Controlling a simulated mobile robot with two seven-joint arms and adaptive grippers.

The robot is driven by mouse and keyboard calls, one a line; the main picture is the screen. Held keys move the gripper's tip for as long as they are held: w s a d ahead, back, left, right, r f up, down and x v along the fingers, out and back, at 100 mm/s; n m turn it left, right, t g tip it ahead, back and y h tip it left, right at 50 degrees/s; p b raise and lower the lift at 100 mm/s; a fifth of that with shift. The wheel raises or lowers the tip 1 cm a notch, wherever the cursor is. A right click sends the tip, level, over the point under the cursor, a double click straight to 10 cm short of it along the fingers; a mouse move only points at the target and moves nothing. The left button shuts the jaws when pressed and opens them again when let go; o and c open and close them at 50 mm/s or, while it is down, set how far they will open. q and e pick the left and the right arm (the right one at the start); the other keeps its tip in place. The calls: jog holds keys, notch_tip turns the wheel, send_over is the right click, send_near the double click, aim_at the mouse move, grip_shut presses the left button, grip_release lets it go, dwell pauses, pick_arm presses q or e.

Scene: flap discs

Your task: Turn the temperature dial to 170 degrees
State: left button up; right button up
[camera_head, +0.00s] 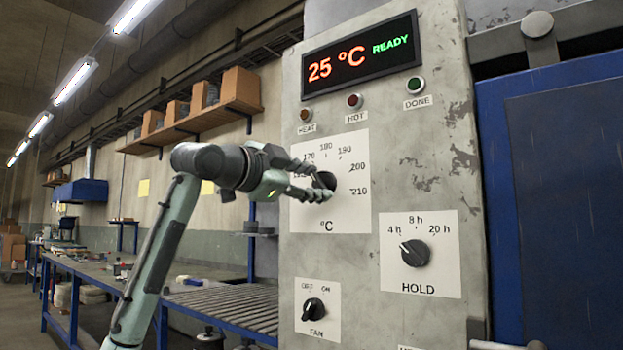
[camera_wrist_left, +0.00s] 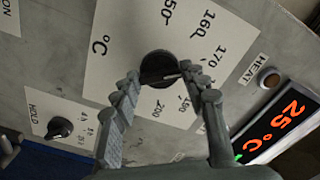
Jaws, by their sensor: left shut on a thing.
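The dark round temperature dial (camera_head: 325,181) is on a white °C scale plate (camera_head: 345,215) on the grey control panel, with marks running from about 170 to 210 in the head view. My left gripper (camera_head: 327,188) reaches it from the left and is shut on it. In the left wrist view the fingers (camera_wrist_left: 168,82) lie on both sides of the dial (camera_wrist_left: 158,67). The dial's light pointer line is partly hidden by a finger; it seems to face the 170 to 180 side, but I cannot read it exactly. My right gripper is not in view.
The display (camera_head: 360,57) reads 25 °C and READY. The green DONE lamp (camera_head: 414,85) is at the right, the HEAT and HOT lamps at the left. The HOLD dial (camera_head: 415,253) and FAN dial (camera_head: 314,310) sit below. A roller table (camera_head: 235,305) stands left of the panel.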

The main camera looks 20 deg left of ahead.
pick_arm(q)
jog(key=shift+d, duration=0.1)
dwell(0.3)
jog(key=o, duration=1.2)
jog(key=shift+c, duration=0.2)
jog(key=v, duration=1.2)
